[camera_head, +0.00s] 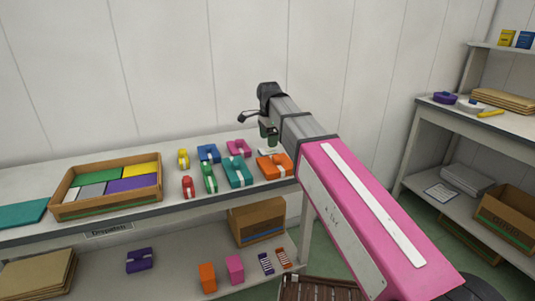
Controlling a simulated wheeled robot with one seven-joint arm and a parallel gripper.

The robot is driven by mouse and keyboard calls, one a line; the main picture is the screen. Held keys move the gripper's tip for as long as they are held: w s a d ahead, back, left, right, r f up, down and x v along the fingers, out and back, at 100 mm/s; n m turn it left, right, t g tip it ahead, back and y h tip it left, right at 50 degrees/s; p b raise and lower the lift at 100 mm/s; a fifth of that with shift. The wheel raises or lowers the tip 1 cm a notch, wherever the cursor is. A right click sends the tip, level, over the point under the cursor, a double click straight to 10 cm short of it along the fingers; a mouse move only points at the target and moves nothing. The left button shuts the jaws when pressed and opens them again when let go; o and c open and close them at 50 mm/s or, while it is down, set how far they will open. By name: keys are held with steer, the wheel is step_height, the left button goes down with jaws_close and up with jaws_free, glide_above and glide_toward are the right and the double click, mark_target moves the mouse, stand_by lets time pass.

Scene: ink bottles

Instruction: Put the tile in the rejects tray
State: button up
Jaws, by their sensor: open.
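My gripper (250,118) is at the end of my pink and grey arm, above the back right part of the white table; one dark finger shows to the left, and the rest is hidden by the arm. It is open, and I see nothing held in it. A dark green object (268,131) shows just under the wrist, partly covered. I cannot pick out the tile for certain; a small pale piece (265,152) lies below the wrist, mostly hidden. No tray marked as rejects can be made out.
A brown crate (57,208) of coloured blocks stands on the left of the table (150,216), whose edge label reads Dispatch. Several coloured pieces, including an orange one (284,161), stand right of it. A lower shelf holds boxes. Another table (455,116) stands at right.

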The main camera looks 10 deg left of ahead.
mark_target(268, 150)
step_height(268, 150, down, 5)
steer(key=shift+w, duration=0.1)
steer(key=c, duration=0.8)
steer(key=shift+r, duration=0.1)
